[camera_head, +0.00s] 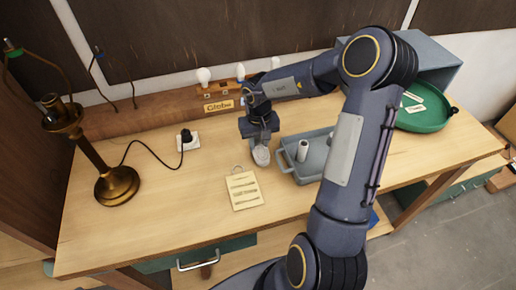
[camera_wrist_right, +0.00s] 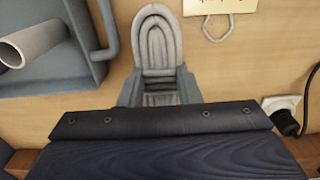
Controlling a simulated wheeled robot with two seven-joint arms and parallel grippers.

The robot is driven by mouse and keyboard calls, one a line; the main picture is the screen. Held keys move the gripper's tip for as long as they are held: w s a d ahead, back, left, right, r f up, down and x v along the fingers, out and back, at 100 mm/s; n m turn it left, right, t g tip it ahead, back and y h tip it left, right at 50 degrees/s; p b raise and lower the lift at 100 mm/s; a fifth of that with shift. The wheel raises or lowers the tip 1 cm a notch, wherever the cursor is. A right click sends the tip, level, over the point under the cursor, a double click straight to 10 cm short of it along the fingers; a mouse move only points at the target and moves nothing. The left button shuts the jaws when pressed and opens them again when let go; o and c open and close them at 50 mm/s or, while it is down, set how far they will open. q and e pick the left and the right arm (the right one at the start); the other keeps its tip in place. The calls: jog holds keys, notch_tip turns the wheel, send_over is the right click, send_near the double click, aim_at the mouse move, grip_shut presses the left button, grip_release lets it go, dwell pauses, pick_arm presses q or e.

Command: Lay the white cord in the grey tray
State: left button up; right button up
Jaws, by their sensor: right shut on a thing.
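The white cord (camera_head: 261,156) is a flat oval coil, pale grey-white, below my right gripper (camera_head: 259,141). In the right wrist view the coil (camera_wrist_right: 158,42) stands out between the two fingers of the right gripper (camera_wrist_right: 158,84), which is shut on it. The grey tray (camera_head: 286,167) is just right of the coil in the head view; the coil is outside its rim. The tray also shows at the upper left of the wrist view (camera_wrist_right: 60,72). My right arm hides the tray's right part. My left gripper is not in view.
A paper tag (camera_head: 243,190) lies in front. A brass lamp (camera_head: 117,184) and a socket with black plug (camera_head: 187,141) are left. Bulbs in a wooden rack (camera_head: 222,88) stand behind. A green round tray (camera_head: 428,118) is right.

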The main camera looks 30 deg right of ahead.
aim_at(258, 144)
jog(key=shift+w+a+f, duration=0.1)
jog(key=shift+w+f, duration=0.15)
jog(key=shift+f, duration=0.1)
notch_tip(258, 144, down, 3)
jog(key=shift+r, duration=0.1)
jog(key=shift+s, duration=0.1)
jog(key=o, duration=1)
